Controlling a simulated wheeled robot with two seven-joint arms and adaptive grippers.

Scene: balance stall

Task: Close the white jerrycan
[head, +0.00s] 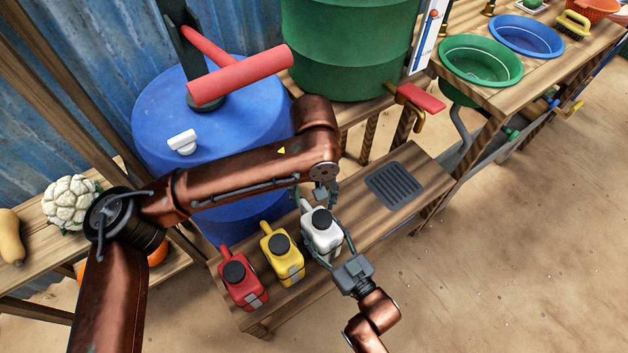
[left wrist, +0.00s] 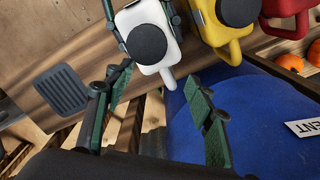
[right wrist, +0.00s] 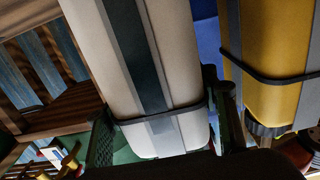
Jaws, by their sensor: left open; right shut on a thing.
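The white jerrycan (head: 330,240) stands on the wooden bench, with a round black cap (head: 322,219) on its top. I cannot tell how tightly the cap sits. My right gripper (head: 326,247) is shut on the jerrycan's body from the front, one finger on each side; the right wrist view shows the white body (right wrist: 180,60) between the fingers. My left gripper (head: 322,192) is open and empty, just behind and above the jerrycan. In the left wrist view the cap (left wrist: 147,44) lies beyond the open left fingertips (left wrist: 158,78), apart from them.
A yellow jerrycan (head: 285,262) and a red jerrycan (head: 246,290) stand to the left on the bench. A dark grate (head: 394,185) lies to the right. A blue barrel (head: 160,120) and a green barrel (head: 345,50) stand behind. The bench between jerrycan and grate is clear.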

